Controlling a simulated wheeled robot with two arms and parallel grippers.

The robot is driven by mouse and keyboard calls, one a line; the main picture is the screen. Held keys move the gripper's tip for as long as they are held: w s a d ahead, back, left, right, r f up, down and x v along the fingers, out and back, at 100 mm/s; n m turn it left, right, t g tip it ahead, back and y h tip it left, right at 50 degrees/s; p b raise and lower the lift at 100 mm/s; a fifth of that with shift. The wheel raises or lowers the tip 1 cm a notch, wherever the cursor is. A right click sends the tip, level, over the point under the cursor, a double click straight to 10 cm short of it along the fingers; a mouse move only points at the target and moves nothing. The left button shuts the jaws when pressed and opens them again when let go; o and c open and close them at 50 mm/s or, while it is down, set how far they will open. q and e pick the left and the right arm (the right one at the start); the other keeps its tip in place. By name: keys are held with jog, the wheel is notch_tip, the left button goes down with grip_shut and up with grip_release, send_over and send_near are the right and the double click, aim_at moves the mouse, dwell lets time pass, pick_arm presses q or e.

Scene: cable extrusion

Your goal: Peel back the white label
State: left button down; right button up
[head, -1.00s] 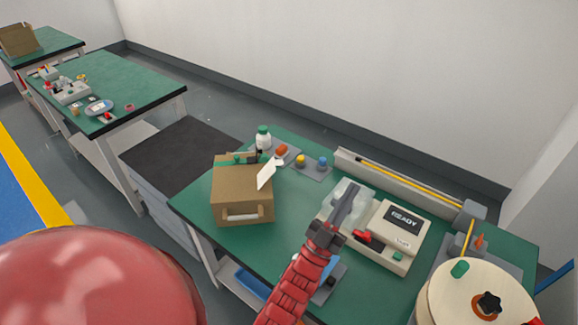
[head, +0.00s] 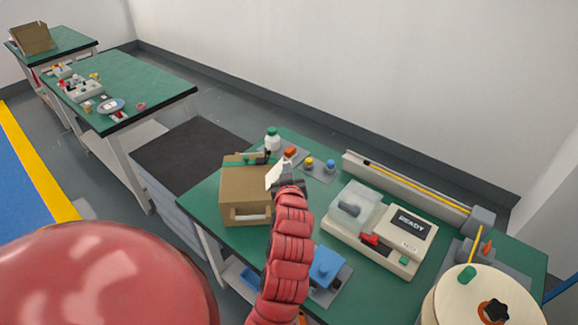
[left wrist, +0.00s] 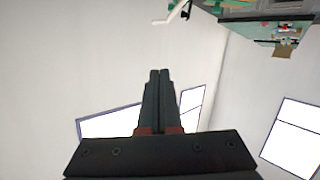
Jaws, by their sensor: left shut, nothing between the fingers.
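The white label (head: 275,176) sticks up at the right edge of the brown box (head: 245,187) on the green table. A white strip that looks like the label (left wrist: 178,11) shows at the top of the left wrist view. My left gripper (head: 288,184) is close beside the label, to its lower right in the head view. In the left wrist view its fingers (left wrist: 158,72) are pressed together and empty, with a gap between the tips and the white strip. My wrist hides part of the box's right side. My right gripper is not visible.
A white-capped unit reading READY (head: 408,224) stands right of my arm. A blue block (head: 326,266) is near the front. A rail (head: 415,188) runs along the back.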

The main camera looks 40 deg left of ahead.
pick_arm(q)
jog(key=p, duration=0.4)
send_over(278, 173)
jog(key=d, duration=0.3)
notch_tip(278, 173, down, 2)
jog(key=f, duration=0.2)
jog(key=w+f+p, duration=0.1)
jog(key=f, duration=0.1)
jog(key=shift+w+d+f, duration=0.1)
jog(key=shift+d, duration=0.05)
jog(key=d+f+m+b, duration=0.1)
jog(key=b, duration=0.2)
jog(key=w+d+f+m+b, duration=0.1)
jog(key=b, duration=0.2)
jog(key=w+f+m+g+y+b, duration=0.1)
jog(key=b, duration=0.3)
jog(key=shift+w+d+f+m, duration=0.15)
jog(key=shift+d+f+m, duration=0.15)
jog(key=shift+d+f, duration=0.1)
jog(key=shift+r, duration=0.1)
